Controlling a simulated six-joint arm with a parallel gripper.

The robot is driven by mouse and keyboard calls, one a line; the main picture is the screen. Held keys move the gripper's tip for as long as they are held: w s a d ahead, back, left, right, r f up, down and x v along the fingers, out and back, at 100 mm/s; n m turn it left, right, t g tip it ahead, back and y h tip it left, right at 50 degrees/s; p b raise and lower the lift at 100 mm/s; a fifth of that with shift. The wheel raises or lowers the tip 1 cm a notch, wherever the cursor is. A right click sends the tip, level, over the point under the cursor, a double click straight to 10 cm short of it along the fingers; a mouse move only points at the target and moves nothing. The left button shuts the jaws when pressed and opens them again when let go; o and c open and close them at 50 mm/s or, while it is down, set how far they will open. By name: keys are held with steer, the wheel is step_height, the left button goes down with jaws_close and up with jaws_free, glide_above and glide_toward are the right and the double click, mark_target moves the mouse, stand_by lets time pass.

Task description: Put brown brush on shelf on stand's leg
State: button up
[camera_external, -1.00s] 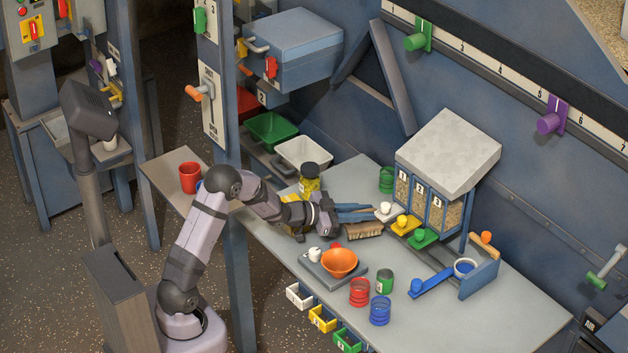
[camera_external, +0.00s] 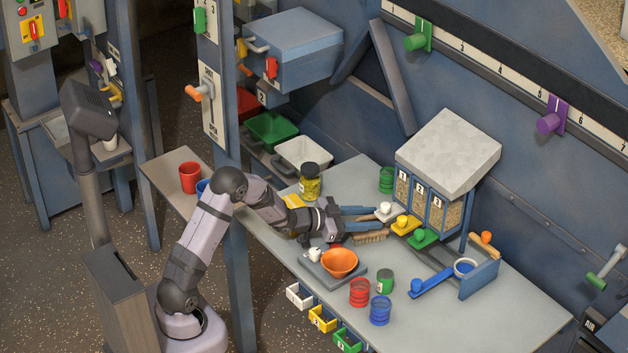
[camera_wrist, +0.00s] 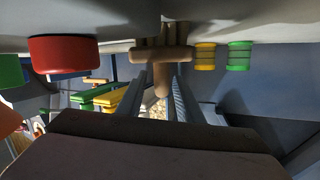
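The brown brush (camera_external: 371,237) lies on the grey table in front of the numbered dispenser, partly hidden by my gripper. In the wrist view the brush (camera_wrist: 161,54) shows as a T, its handle pointing towards me between the two fingers. My gripper (camera_external: 369,213) is low over the table, its fingers pointing right. In the wrist view the gripper (camera_wrist: 157,80) looks open, with gaps beside the handle. The shelf (camera_external: 158,171) sticks out left of the stand's leg (camera_external: 237,290) and carries a red cup (camera_external: 190,177) and a blue cup (camera_external: 202,187).
The dispenser (camera_external: 450,150) with white, yellow and green levers is close to my fingertips. An orange bowl (camera_external: 339,263) on a grey scale (camera_external: 318,270) stands in front of my gripper. A yellow-filled jar (camera_external: 310,182) is behind my wrist.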

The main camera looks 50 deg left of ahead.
steer(key=shift+r, duration=0.2)
steer(key=v, duration=1.2)
steer(key=shift+f, duration=0.15)
steer(key=shift+c, duration=1)
